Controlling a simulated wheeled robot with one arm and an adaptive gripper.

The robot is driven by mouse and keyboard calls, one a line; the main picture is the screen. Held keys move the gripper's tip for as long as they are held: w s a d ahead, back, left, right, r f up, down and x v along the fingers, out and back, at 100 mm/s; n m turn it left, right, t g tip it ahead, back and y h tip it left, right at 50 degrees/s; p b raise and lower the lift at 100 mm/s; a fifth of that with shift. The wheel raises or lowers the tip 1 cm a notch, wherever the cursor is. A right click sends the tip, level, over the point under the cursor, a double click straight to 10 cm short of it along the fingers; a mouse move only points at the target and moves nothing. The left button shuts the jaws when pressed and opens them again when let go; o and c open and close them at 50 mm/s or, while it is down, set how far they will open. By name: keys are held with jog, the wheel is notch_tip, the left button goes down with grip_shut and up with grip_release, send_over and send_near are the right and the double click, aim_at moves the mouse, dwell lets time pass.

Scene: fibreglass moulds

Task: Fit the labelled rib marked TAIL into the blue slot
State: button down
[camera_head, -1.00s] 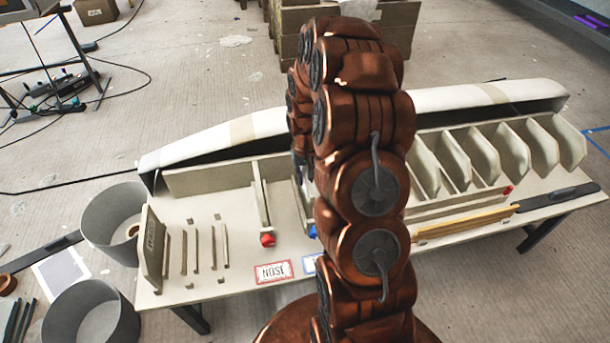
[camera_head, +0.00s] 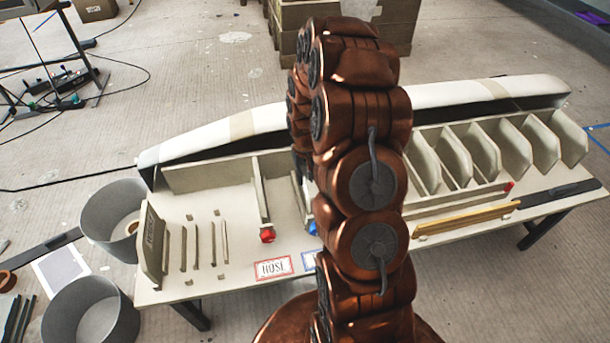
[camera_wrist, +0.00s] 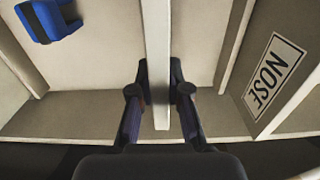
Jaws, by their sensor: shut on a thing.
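My gripper (camera_wrist: 160,95) is shut on a thin pale rib (camera_wrist: 157,45), seen edge-on in the wrist view. Its faces and any label are hidden. A blue slot piece (camera_wrist: 48,18) lies at the upper left of the wrist view, apart from the held rib in the picture. A rib marked NOSE (camera_wrist: 273,73) stands to the right of the held rib in the wrist view. Whether the held rib touches the mould floor I cannot tell.
A red knob (camera_head: 267,236) sits below the standing rib, with a NOSE card (camera_head: 273,269) in front. Several pale ribs (camera_head: 483,155) stand at the right. A labelled board (camera_head: 150,243) stands at the left end. A yellow strip (camera_head: 467,219) lies at the front right.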

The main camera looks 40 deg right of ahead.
jog(key=shift+f, duration=0.25)
jog(key=c, duration=1.1)
grip_release()
jog(key=shift+o, duration=0.2)
jog(key=shift+r, duration=0.1)
notch_tip(320, 180, up, 12)
jog(key=shift+f, duration=0.1)
